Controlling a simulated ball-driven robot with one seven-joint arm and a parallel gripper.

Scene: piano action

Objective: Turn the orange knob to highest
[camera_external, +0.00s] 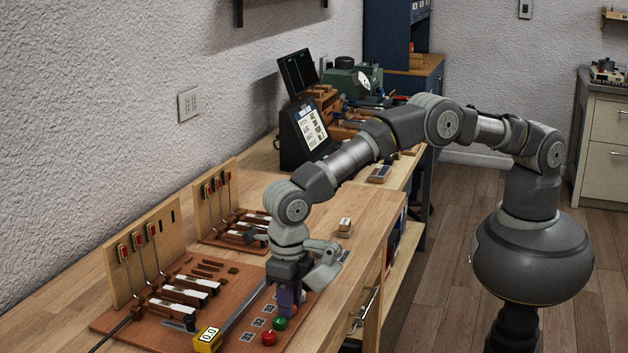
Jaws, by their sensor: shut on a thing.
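My gripper (288,300) points straight down at the front right part of the reddish-brown board (232,318). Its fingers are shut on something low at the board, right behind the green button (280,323). The orange knob does not show; it seems to be the thing hidden between my fingers. Its setting cannot be seen. A yellow box with a small white display (208,339) reading about 0.0 stands at the board's front, left of the red button (268,338).
A wooden panel with red-topped levers (140,250) and piano action parts (185,290) stand left of my gripper. A second, similar set (215,205) is behind. A dark sign stand (303,135) is farther back. A small block (345,225) lies on the bench; bare bench lies around it.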

